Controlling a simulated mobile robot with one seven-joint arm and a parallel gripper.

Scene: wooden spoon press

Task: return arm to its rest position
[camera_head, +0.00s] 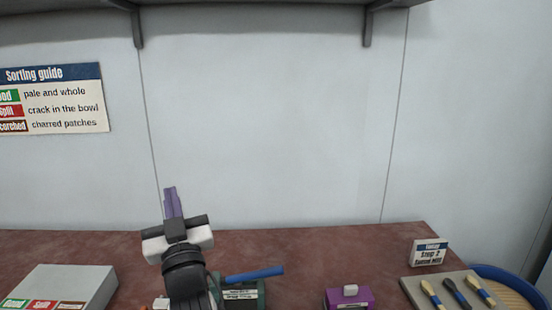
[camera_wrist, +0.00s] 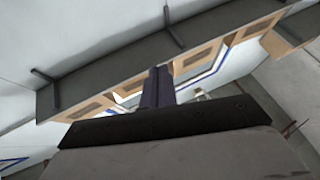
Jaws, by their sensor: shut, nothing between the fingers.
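My gripper (camera_head: 171,202) points up in front of the back wall, in the head view, left of the middle. Its purple fingers are together and hold nothing. In the wrist view my gripper (camera_wrist: 158,88) shows against the ceiling area, with the shelf underside (camera_wrist: 110,85) behind it. My arm rises from the bottom of the head view and hides part of the table (camera_head: 310,250) and part of a dark green press (camera_head: 248,292).
A blue handle (camera_head: 254,274) lies close right of my arm. A grey box (camera_head: 62,285) stands left, a purple box (camera_head: 348,299) right. A tray (camera_head: 413,288) with spoons, a small sign (camera_head: 429,252) and a blue-rimmed basket (camera_head: 510,280) are far right. A shelf (camera_head: 250,18) overhangs above.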

